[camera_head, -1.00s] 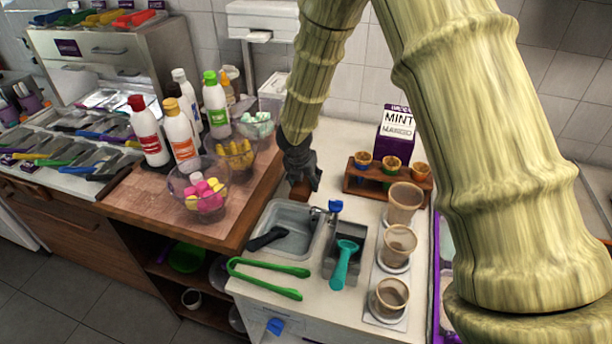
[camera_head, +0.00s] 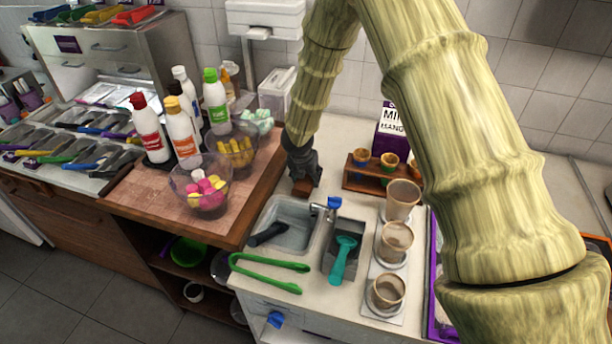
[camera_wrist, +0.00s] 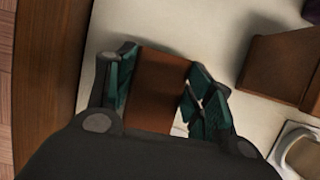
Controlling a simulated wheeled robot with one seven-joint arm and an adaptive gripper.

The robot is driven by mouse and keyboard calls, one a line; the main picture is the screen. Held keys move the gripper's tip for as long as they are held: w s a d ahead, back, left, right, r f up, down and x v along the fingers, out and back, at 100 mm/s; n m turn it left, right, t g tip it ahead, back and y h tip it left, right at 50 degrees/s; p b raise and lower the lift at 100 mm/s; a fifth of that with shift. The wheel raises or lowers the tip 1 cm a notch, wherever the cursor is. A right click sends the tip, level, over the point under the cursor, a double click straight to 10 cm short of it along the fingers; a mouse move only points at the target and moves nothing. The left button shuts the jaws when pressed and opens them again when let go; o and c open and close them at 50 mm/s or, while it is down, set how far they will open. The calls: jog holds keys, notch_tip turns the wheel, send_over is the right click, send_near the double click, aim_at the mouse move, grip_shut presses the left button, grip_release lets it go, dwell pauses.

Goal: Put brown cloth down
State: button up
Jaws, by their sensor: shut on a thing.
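The brown cloth (camera_wrist: 156,88) is a flat reddish-brown piece between my gripper's fingers in the wrist view. My gripper (camera_wrist: 160,95) is shut on it, one finger pad at each side. In the head view my gripper (camera_head: 303,180) points down over the white counter (camera_head: 275,287), behind the small sink and left of the wooden cone rack. A bit of the brown cloth (camera_head: 302,188) shows at the fingertips there. I cannot tell whether the cloth touches the counter.
The wooden rack (camera_head: 357,180) with several cones stands right of my gripper. The sink (camera_head: 290,222) with its tap is in front. The wooden counter (camera_head: 140,205) with bottles and bowls of sweets lies left. Green tongs (camera_head: 270,262) and several cups (camera_head: 396,240) are nearer.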

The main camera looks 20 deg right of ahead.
jog(key=shift+f, duration=0.45)
jog(key=o, duration=1.3)
